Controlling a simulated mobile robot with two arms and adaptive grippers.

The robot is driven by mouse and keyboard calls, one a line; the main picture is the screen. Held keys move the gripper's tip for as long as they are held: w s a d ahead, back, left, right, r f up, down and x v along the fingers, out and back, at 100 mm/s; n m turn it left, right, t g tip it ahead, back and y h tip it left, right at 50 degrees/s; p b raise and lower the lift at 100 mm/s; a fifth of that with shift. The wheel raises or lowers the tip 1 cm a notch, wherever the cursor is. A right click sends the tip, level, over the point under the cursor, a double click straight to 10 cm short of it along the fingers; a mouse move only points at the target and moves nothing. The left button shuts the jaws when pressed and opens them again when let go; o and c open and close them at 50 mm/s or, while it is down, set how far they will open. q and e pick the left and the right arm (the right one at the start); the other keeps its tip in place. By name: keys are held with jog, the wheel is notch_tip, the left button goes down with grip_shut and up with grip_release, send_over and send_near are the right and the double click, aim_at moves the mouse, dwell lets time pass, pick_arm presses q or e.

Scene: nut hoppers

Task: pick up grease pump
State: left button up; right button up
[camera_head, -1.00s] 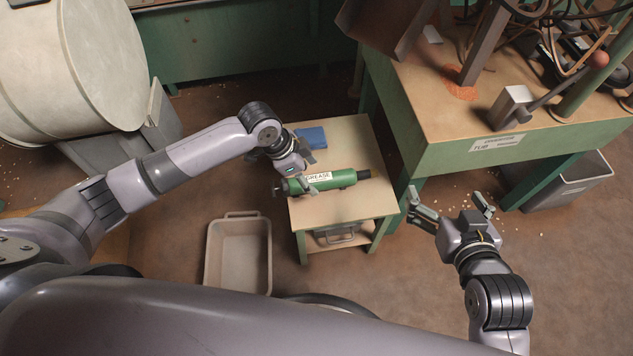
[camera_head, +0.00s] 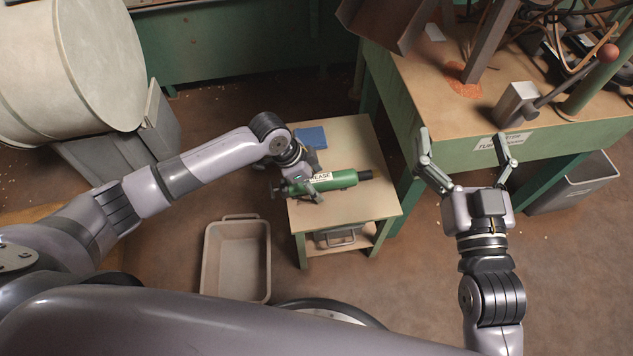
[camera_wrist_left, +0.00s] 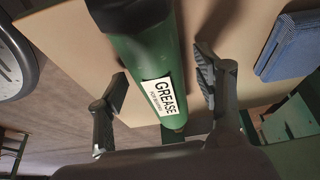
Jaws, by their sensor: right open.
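The grease pump (camera_head: 343,179) is a green cylinder with a white GREASE label. It lies on its side on a small wooden-topped stand (camera_head: 350,213). My left gripper (camera_head: 310,180) is at the pump's left part, near the label. In the left wrist view the pump (camera_wrist_left: 146,52) runs between the two open fingers of my left gripper (camera_wrist_left: 160,76), with a gap visible on each side. My right gripper (camera_head: 463,140) is open and empty, in front of the green workbench and right of the stand.
A blue folded cloth (camera_head: 311,138) lies behind the pump on the stand. A beige bin (camera_head: 236,262) stands on the floor to the left. The green workbench (camera_head: 455,157) is at the right, with a grey bin (camera_head: 576,188) beneath it. A large pale drum (camera_head: 70,70) is at the left.

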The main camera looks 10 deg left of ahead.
pick_arm(q)
grip_shut()
dwell(0.7)
jog(key=shift+r, duration=0.1)
